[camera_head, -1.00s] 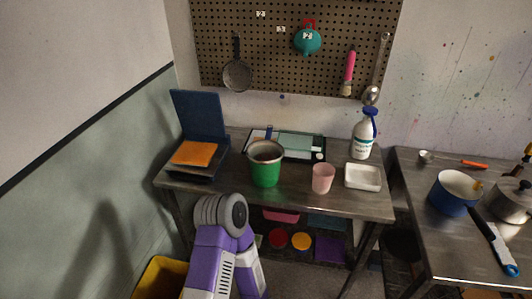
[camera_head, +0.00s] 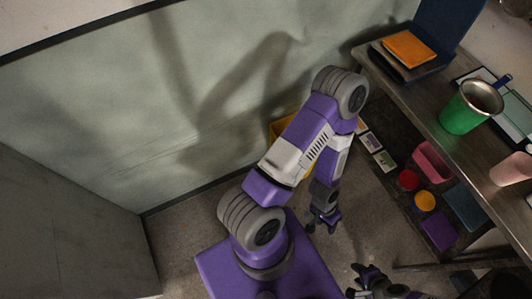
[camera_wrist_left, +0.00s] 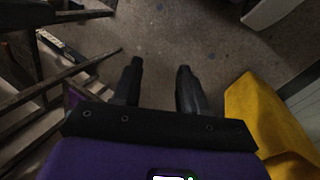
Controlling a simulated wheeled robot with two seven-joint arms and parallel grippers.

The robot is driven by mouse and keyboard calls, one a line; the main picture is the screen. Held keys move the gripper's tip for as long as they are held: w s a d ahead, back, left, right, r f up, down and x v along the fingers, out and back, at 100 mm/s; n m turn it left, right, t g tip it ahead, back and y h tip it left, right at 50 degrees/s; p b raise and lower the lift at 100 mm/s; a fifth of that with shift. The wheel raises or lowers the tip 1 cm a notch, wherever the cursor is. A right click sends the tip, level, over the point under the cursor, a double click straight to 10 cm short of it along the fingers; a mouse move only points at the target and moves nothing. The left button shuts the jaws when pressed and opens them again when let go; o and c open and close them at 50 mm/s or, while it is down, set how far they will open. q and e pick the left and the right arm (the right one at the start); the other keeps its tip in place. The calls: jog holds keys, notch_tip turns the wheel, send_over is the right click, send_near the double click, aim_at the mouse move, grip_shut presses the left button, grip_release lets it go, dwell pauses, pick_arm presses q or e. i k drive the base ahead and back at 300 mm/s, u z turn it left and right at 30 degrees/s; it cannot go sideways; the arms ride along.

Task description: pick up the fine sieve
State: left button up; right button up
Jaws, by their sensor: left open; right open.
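No fine sieve can be made out in the current views; the pegboard, where a dark round long-handled tool hung in the earlier head view, is out of frame. My left gripper (camera_head: 322,226) hangs low over the floor, left of the workbench. In the left wrist view my left gripper (camera_wrist_left: 160,68) has its two fingers apart with only floor between them. My right gripper (camera_head: 351,280) is at the bottom of the head view, open, with nothing seen in it.
A yellow bin (camera_wrist_left: 262,120) stands close beside my left gripper. Floor at lower left is clear.

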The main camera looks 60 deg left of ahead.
aim_at(482, 98)
jog(key=u, duration=1.85)
jog(key=k, duration=0.15)
jog(key=z, duration=1.4)
jog(key=k, duration=1.25)
jog(key=u, duration=0.4)
jog(key=i, duration=0.85)
jog(key=z, duration=0.45)
jog(key=i, duration=1.05)
jog(key=z, duration=0.85)
